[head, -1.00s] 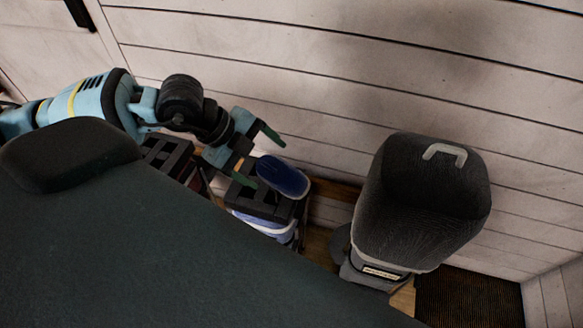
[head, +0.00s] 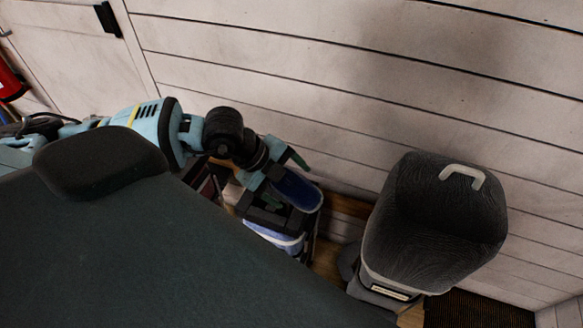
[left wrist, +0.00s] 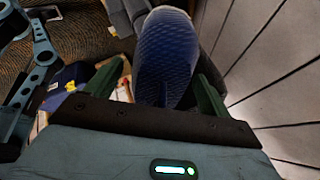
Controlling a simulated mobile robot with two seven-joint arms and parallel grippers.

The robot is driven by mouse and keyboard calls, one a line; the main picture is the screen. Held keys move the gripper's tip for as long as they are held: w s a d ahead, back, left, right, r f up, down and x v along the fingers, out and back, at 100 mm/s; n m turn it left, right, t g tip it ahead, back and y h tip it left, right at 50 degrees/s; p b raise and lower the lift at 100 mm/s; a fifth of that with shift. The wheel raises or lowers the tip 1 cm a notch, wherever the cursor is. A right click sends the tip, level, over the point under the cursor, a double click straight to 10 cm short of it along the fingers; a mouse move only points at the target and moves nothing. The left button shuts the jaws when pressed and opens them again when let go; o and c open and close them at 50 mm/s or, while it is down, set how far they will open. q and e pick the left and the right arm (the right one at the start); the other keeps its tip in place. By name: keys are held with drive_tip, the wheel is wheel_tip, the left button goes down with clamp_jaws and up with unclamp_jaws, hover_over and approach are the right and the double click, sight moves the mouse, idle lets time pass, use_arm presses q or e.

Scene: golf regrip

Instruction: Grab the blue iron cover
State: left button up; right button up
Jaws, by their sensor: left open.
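The blue iron cover (head: 298,188) is an oval, dark blue, padded-looking piece at the top of the dark stand beside the wall. In the left wrist view the cover (left wrist: 167,48) shows a quilted top and lies between the two green fingers. My left gripper (head: 284,178) is open and at the cover, with one finger on its far side; the near finger is partly hidden. In the left wrist view my left gripper (left wrist: 160,78) has one finger on each side of the cover, with gaps visible. My right gripper is not in view.
A large black bag (head: 425,225) with a grey handle stands right of the cover. The pale plank wall (head: 330,90) runs close behind. A blue-and-white item (head: 273,238) sits below the dark stand top. A red object (head: 10,80) is at the far left.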

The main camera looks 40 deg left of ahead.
use_arm(q)
drive_tip(key=shift+x, duration=0.8)
drive_tip(key=shift+c, duration=0.3)
drive_tip(key=c, duration=1)
drive_tip(key=shift+a+r, duration=0.1)
drive_tip(key=shift+r, duration=0.05)
